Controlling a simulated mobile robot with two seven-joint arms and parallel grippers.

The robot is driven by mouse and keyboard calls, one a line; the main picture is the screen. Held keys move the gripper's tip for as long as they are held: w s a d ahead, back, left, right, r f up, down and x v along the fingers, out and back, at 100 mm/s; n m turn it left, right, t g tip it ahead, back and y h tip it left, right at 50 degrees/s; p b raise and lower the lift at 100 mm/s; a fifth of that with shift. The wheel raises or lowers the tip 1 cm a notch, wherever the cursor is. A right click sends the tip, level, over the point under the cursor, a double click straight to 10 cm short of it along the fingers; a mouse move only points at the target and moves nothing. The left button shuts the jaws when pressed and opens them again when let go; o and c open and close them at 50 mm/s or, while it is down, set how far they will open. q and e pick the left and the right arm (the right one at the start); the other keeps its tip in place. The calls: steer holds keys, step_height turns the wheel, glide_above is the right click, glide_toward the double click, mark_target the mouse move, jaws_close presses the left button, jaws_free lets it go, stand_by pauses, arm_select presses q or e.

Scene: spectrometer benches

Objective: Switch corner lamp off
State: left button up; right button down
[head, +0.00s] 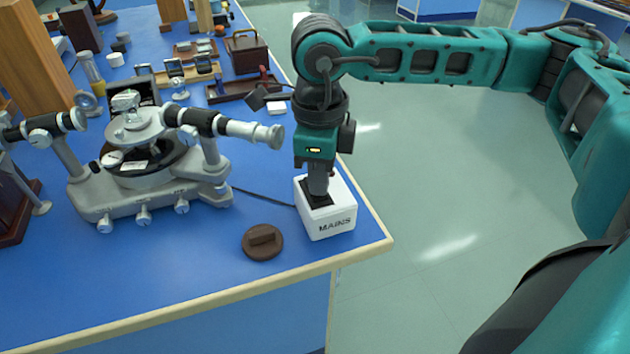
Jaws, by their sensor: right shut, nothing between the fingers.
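A white box marked MAINS (328,222) stands near the front right corner of the blue bench, with a black part on its top. My right gripper (318,192) points straight down at the top of this box, shut with nothing held. Its tips are at the black part; whether they touch it I cannot tell. The gripper and wrist hide much of the box's top. A dark cable runs from the box to the left. No lamp can be made out for certain. My left gripper is out of view.
A grey spectrometer (150,165) stands left of the box, its telescope tube reaching towards my right wrist. A round brown lid (263,242) lies left of the box. Wooden boxes and small instruments crowd the back of the bench (190,290). The bench's front strip is mostly clear.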

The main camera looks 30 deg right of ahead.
steer(key=shift+r+p, duration=1.7)
steer(key=shift+r, duration=1.5)
